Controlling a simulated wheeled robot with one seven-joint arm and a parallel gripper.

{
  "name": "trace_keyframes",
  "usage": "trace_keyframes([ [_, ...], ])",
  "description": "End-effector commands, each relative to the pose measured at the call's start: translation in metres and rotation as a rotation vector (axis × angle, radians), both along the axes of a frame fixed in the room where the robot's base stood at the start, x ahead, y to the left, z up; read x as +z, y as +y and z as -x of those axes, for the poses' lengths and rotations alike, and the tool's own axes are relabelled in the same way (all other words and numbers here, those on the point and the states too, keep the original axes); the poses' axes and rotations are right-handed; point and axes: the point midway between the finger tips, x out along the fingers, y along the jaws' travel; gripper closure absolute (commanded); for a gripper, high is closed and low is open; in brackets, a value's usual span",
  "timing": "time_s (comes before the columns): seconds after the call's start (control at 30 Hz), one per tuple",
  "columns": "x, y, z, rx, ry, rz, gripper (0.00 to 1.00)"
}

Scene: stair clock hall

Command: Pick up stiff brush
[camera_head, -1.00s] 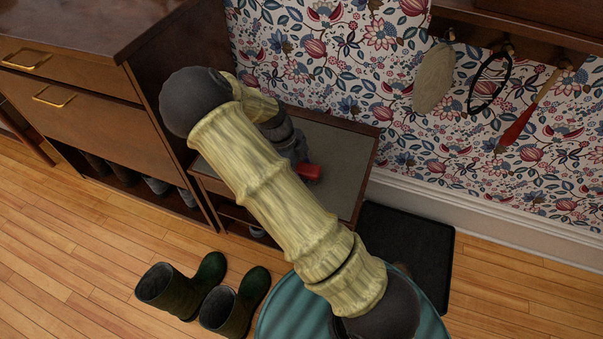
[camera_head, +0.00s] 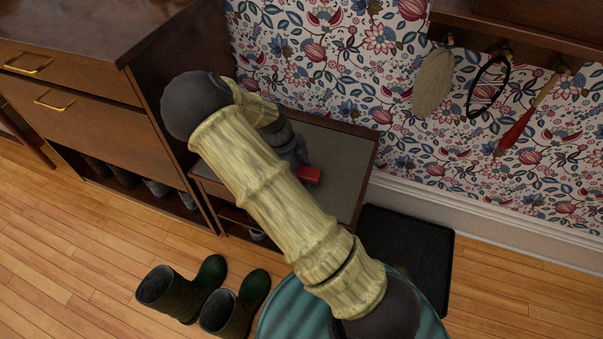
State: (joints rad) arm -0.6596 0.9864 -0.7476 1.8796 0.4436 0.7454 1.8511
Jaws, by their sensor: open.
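A small red block-like thing (camera_head: 308,176), perhaps the stiff brush, lies on the grey top of the low bench (camera_head: 345,160). Only part of it shows and no bristles can be made out. My own arm hides most of the gripper. The jaws are open, and whether they touch the red thing cannot be told.
A wooden cabinet (camera_head: 95,85) stands left of the bench. Green boots (camera_head: 185,290) stand on the floor in front. A black mat (camera_head: 408,255) lies right of the bench. A wall rack holds a beige pad (camera_head: 433,82), a black loop (camera_head: 488,85) and a red-ended tool (camera_head: 517,130).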

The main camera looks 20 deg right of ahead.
Motion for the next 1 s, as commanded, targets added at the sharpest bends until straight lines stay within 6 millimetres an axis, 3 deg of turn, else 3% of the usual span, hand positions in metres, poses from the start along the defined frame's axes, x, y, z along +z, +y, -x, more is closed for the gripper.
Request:
trace_keyframes([
  [0.33, -0.0012, 0.0001, 0.0001, 0.000, 0.000, 0.000, 0.34],
  [0.6, -0.0012, 0.0002, 0.0001, 0.000, 0.000, 0.000, 0.82],
  [1.0, 0.0008, 0.0007, -0.0002, 0.001, -0.001, -0.001, 0.83],
])
